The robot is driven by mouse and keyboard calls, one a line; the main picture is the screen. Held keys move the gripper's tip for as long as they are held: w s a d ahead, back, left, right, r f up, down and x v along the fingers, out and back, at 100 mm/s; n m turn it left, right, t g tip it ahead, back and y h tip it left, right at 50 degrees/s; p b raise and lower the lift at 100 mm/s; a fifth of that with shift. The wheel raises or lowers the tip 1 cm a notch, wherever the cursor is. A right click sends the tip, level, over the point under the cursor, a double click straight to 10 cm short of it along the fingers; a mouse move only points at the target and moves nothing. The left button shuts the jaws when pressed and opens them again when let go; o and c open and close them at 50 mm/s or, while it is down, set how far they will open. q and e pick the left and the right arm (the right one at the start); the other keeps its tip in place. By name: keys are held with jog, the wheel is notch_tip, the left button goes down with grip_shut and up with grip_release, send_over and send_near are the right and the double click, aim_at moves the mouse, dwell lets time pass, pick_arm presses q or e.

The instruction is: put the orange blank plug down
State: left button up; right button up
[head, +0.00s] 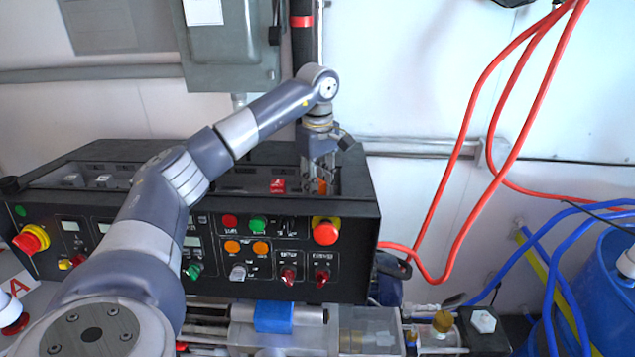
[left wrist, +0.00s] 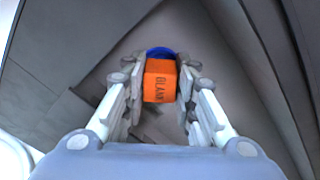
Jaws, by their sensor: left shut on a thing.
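The orange blank plug (left wrist: 158,84) is a small block with dark lettering that reads "BLANK". In the left wrist view it sits between the two fingers of my left gripper (left wrist: 160,85), which is shut on it. A blue round part shows just beyond the plug. In the head view my left gripper (head: 319,184) points down into the right end of the open top of the black control box, and a bit of orange plug (head: 322,187) shows at its fingertips. I cannot tell whether the plug touches the surface below. My right gripper is not in view.
The black control box (head: 130,245) has buttons, knobs and a red emergency stop (head: 325,232) on its front. A red block (head: 277,186) and white pieces (head: 73,180) lie in its top. Red hoses (head: 468,130) hang at the right, near a blue drum (head: 612,290).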

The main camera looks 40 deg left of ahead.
pick_arm(q)
jog(key=o, duration=1.1)
jog(key=shift+f, duration=0.1)
jog(key=shift+c, duration=0.2)
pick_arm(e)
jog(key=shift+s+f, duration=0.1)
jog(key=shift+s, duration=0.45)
pick_arm(q)
jog(key=shift+r, duration=0.35)
notch_tip(320, 180, up, 4)
jog(key=shift+b, duration=0.75)
notch_tip(320, 180, up, 5)
jog(key=shift+r+p, duration=0.1)
jog(key=shift+p, duration=0.55)
jog(key=shift+r, duration=1.15)
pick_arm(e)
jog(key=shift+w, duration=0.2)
pick_arm(q)
jog(key=shift+f, duration=0.1)
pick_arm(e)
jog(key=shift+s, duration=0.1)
